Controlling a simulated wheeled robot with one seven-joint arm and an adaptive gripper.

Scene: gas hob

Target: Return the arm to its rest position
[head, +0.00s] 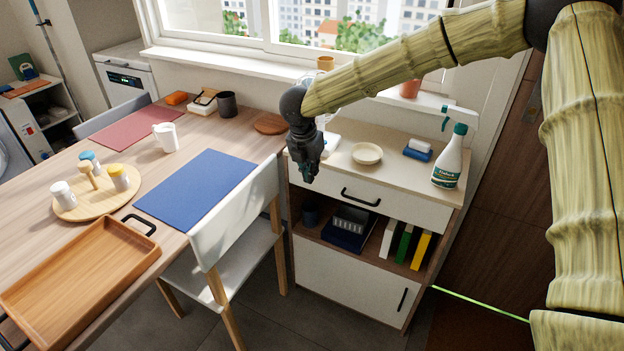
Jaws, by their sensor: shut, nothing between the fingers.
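My arm comes in from the upper right and reaches left across the picture, in front of the window and above the cabinet. My gripper (309,172) hangs at the arm's end, pointing down, in front of the left end of the small cabinet (415,208). Its fingers are shut and hold nothing. The dark gripper hides part of the cabinet's left front edge.
A wooden table at left holds a tray (82,272), a blue mat (198,188), a white mug (167,136) and a round board with shakers (80,210). A chair (235,225) stands between table and cabinet. A spray bottle (449,160) and bowl (367,154) stand on the cabinet.

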